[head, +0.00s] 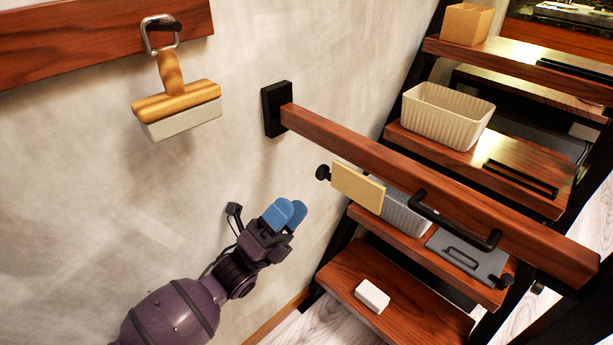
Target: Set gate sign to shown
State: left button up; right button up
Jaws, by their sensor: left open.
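The gate is a wooden bar (440,194) that runs from a black wall bracket (276,109) down to the lower right, across the stairs. A black handle (455,221) is fixed on its near side. A plain cream plate (357,187), which looks like the gate sign, sits at the bar's lower edge, with a black knob (322,172) at its left. No marking shows on it. My left gripper (287,214) has blue fingertips and is open and empty, in front of the wall, left of and below the plate, apart from it. My right gripper is not in view.
A brush (176,103) hangs from a wooden wall rail (100,36). A ribbed cream bin (447,113), a grey bin (405,216), a tan box (466,24), a grey flat piece (467,256) and a white block (372,296) stand on the stair treads. The wall around my gripper is clear.

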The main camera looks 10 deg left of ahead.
aim_at(349, 183)
pick_arm(q)
jog(key=shift+b+x, duration=0.45)
jog(key=shift+x, duration=3.4)
jog(key=shift+c, duration=0.2)
